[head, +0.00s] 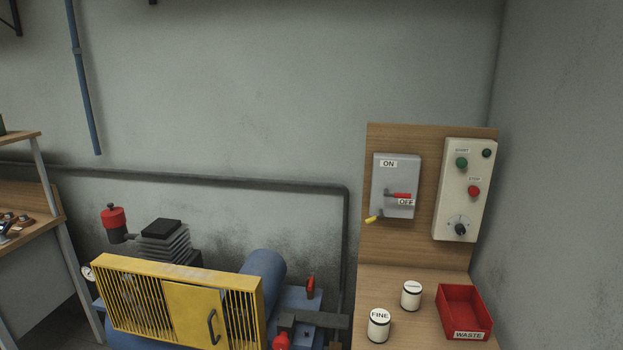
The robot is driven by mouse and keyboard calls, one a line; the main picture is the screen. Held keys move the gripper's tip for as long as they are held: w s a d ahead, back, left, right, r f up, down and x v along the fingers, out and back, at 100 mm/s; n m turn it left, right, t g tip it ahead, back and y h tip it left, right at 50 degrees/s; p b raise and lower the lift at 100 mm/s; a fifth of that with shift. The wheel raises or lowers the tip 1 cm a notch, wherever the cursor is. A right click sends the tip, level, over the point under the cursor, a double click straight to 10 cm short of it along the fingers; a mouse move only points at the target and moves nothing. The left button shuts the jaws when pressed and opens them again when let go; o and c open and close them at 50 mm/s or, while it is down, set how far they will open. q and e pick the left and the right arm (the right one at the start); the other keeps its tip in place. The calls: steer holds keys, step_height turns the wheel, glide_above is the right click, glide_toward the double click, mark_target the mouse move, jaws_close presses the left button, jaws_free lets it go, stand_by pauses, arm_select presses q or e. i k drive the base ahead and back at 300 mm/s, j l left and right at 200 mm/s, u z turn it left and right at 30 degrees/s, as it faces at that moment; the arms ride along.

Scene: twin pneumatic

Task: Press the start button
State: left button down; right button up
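The green start button (461,162) is on the upper part of a pale control box (463,190), under a label that reads START. The box is fixed to a wooden backboard at the right. A red stop button (473,190) sits below it, and a black rotary knob (460,229) is near the bottom. A small dark green round lamp or button (486,153) is at the top right of the box. Neither of my grippers shows in the head view.
A grey switch box (394,175) with a red handle at OFF is left of the control box. Below, the wooden bench (392,285) holds two white jars, FINE (379,326) and another (411,295), and a red WASTE bin (466,305). A compressor with a yellow guard (130,295) stands left.

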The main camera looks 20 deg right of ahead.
mark_target(461, 162)
steer(key=z, duration=1.55)
